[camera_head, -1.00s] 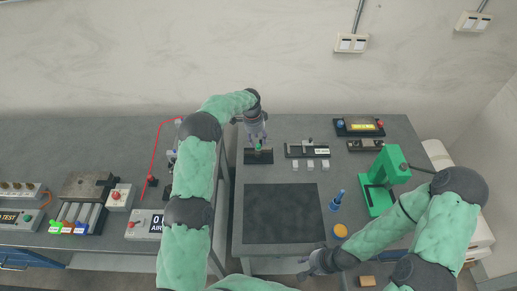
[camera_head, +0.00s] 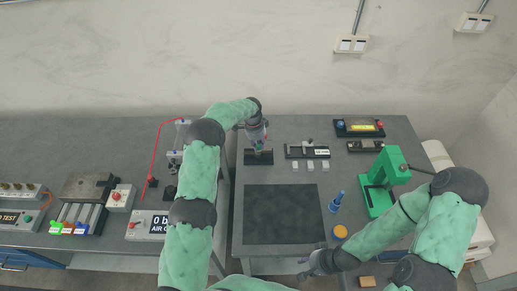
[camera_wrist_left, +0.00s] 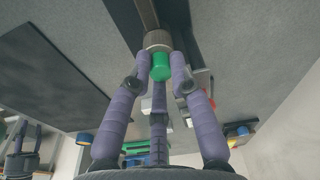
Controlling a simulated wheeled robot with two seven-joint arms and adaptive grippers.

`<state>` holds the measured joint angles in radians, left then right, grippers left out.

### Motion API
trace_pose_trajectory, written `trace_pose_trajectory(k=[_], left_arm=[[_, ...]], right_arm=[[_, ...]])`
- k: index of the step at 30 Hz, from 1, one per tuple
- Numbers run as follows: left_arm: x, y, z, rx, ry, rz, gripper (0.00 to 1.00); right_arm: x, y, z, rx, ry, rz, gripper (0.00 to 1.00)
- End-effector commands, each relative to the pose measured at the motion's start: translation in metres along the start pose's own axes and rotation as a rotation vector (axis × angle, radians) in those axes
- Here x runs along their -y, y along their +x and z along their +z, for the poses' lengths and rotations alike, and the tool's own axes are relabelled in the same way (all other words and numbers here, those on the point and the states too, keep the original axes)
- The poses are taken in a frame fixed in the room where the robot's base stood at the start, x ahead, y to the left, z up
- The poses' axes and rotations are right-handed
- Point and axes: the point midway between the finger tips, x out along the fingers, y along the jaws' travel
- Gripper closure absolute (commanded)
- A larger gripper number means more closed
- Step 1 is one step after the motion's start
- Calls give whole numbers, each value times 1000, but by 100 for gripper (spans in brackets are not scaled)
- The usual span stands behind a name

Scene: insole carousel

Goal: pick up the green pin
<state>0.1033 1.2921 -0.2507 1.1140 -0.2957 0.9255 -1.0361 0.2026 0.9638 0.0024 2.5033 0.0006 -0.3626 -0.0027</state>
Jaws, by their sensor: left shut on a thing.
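The green pin (camera_wrist_left: 161,66) is between the fingertips of my left gripper (camera_wrist_left: 163,58) in the left wrist view, with a grey ribbed collar just beyond its green end. My left gripper (camera_head: 258,143) is shut on it. In the head view the gripper stands over a small dark block (camera_head: 258,157) at the back left of the right-hand table and mostly hides the pin. I cannot tell whether the pin is still seated in the block. My right gripper (camera_head: 307,266) is near the table's front edge, too small to read its jaws.
A black mat (camera_head: 283,213) lies in front of the block. A dark fixture with a gauge (camera_head: 307,151) and several small white pieces stand to the right. A green press (camera_head: 381,181), a blue bottle-like item (camera_head: 337,200) and a yellow disc (camera_head: 340,232) are further right.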

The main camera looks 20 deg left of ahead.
Motion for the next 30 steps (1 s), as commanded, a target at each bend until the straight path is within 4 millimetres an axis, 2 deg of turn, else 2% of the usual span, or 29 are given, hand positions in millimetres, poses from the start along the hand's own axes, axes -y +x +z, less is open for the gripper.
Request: trace_pose_trajectory(k=[5, 8, 15, 21, 30], left_arm=[[1, -7, -1, -1, 0, -2, 100], [1, -20, -3, -2, 0, -4, 100], [1, -64, -8, -2, 0, -4, 100], [0, -91, -12, -1, 0, -1, 100], [0, -100, -12, 0, 0, 0, 100]], right_arm=[[0, 0, 0, 0, 0, 0, 61], [0, 1, 0, 0, 0, 0, 61], [-1, 3, 0, 0, 0, 0, 61], [-1, 4, 0, 0, 0, 0, 61], [-2, 4, 0, 0, 0, 0, 61]])
